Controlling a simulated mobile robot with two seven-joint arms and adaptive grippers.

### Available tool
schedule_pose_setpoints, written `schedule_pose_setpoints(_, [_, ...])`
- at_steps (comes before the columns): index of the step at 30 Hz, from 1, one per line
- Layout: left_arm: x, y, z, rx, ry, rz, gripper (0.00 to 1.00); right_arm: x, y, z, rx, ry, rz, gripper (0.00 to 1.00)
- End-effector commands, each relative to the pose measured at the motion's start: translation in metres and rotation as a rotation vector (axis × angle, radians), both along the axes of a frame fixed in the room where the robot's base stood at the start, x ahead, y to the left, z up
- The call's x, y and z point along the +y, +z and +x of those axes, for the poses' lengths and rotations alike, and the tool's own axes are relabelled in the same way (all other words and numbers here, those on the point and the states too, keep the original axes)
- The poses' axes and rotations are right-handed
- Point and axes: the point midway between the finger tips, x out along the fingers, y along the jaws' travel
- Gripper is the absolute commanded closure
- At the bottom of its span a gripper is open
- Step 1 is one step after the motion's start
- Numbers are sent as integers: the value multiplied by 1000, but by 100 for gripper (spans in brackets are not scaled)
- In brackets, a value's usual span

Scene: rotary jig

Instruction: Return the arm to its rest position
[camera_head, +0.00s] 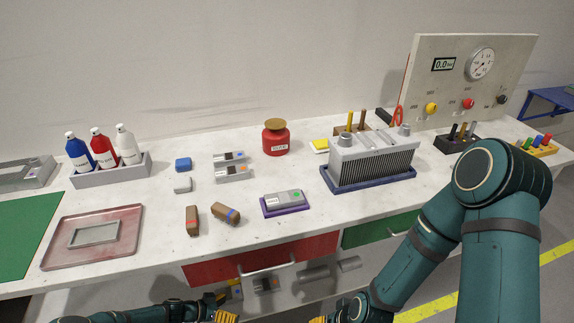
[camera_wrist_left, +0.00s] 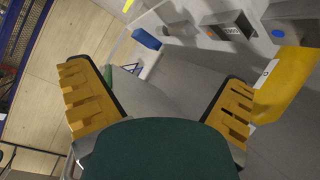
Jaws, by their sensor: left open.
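My left arm (camera_head: 130,314) comes in low at the left edge of the head view, in front of and below the bench. My left gripper (camera_head: 226,309) is at the bottom edge, partly cut off. In the left wrist view my left gripper (camera_wrist_left: 160,100) has its two yellow fingers wide apart, with nothing between them. My right arm (camera_head: 420,245) reaches down from the right, in front of the bench. Only a sliver of yellow of my right gripper (camera_head: 318,319) shows at the bottom edge, so its opening cannot be seen.
The white bench (camera_head: 150,255) carries a bottle rack (camera_head: 115,175), a red tray (camera_head: 65,256), a red jar (camera_head: 276,139) and a finned block (camera_head: 372,165). A red drawer (camera_head: 215,272) and a green drawer (camera_head: 365,233) are in its front. Grey parts (camera_head: 313,272) lie below.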

Motion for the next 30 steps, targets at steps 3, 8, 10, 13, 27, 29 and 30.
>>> schedule_pose_setpoints(3, [-39, 18, -18, 192, -28, 49, 0, 0, 0, 0, 1, 0, 0, 49])
schedule_pose_setpoints(8, [-71, 38, -53, 435, 14, 148, 0, 0, 0, 0, 0, 0, 0, 49])
schedule_pose_setpoints(10, [-80, 48, -71, 527, 53, 197, 0, 0, 0, 0, 0, 0, 0, 49])
schedule_pose_setpoints(13, [-86, 64, -98, 647, 128, 269, 0, 0, 0, 0, 0, 0, 0, 49])
schedule_pose_setpoints(27, [-69, 154, -203, 964, 669, 439, 0, 0, 0, 0, 0, 0, 0, 49])
schedule_pose_setpoints(29, [-66, 164, -212, 982, 729, 437, 0, 0, 0, 0, 0, 0, 0, 49])
schedule_pose_setpoints(30, [-66, 171, -215, 985, 760, 432, 0, 0, 0, 0, 0, 0, 0, 49])
